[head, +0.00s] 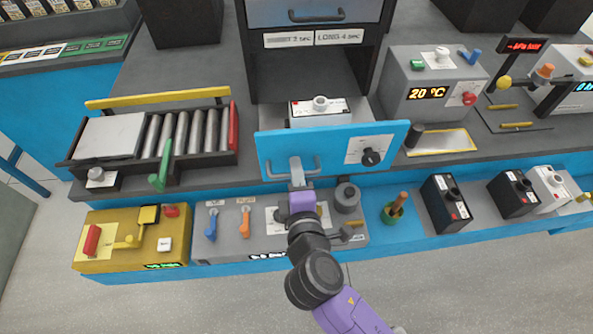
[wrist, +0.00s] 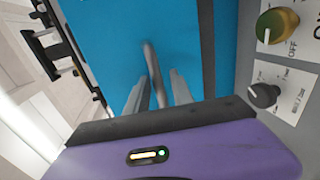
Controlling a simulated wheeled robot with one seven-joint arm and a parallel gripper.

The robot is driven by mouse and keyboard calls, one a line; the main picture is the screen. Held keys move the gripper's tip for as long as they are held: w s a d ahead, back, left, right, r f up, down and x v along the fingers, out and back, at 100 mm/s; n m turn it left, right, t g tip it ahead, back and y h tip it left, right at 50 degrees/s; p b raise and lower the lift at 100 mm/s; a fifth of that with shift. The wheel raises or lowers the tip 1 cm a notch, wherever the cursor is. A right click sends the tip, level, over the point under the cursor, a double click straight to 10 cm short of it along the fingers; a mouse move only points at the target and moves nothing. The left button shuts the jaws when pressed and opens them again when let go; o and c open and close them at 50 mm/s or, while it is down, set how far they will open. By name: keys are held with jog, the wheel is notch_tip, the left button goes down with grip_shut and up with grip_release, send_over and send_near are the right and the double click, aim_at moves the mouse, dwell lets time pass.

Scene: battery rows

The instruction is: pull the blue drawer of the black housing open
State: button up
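The blue drawer (head: 335,143) of the black housing (head: 302,75) stands pulled out, with its open top showing behind the blue front panel. A white and black battery box (head: 320,110) is inside it. The drawer's grey bar handle (head: 312,168) is on the left part of the front. The blue front also fills the wrist view's middle (wrist: 110,50).
A roller conveyor (head: 155,138) lies left of the drawer, and a grey temperature box (head: 430,88) stands right.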

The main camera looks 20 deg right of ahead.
dwell(0.3)
jog(key=b+v, duration=0.1)
jog(key=v, duration=0.6)
jog(key=shift+s, duration=0.35)
jog(key=shift+a+r, duration=0.1)
jog(key=shift+a, duration=0.05)
